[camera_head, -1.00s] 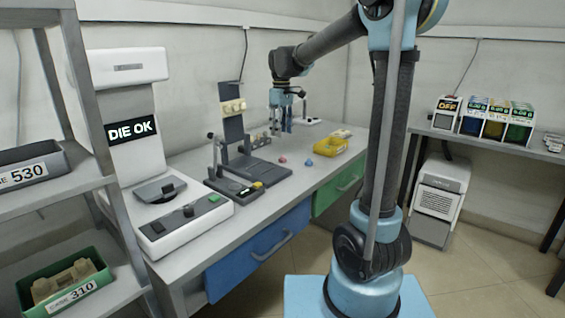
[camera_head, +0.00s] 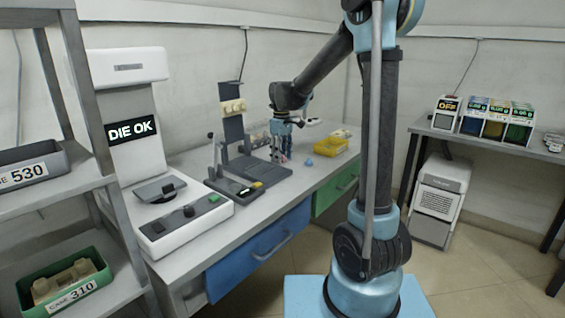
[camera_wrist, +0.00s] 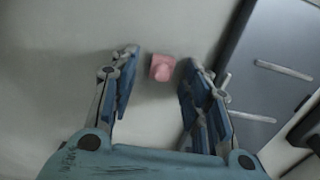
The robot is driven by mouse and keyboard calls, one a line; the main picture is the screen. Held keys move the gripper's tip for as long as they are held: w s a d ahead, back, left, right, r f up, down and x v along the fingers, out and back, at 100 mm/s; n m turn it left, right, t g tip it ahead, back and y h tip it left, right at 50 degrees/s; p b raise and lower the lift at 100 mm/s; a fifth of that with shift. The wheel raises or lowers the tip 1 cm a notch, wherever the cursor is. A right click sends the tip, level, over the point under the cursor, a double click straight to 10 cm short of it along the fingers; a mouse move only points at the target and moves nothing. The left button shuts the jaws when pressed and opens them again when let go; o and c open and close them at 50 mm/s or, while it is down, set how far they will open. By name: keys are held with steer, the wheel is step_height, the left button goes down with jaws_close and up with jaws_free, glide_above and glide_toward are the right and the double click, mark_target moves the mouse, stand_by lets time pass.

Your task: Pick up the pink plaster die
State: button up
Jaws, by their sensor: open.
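The pink plaster die (camera_wrist: 161,68) is a small pink block with a rounded knob. In the wrist view it lies on the pale bench top, between and just beyond the fingertips of my gripper (camera_wrist: 158,72). The fingers are spread, one on each side, and do not visibly touch it. In the head view my gripper (camera_head: 281,157) points down low over the bench, beside the grey fixture. There it mostly hides the die; only a trace of pink shows at the fingertips.
A blue die (camera_head: 309,162) lies just right of my gripper, with a yellow tray (camera_head: 330,147) behind it. A grey fixture with an upright board (camera_head: 233,130) stands to the left; its base (camera_wrist: 265,70) fills the wrist view's right side. Bare bench top (camera_wrist: 60,50) lies left of the die.

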steer(key=shift+f, duration=0.1)
steer(key=c, duration=0.9)
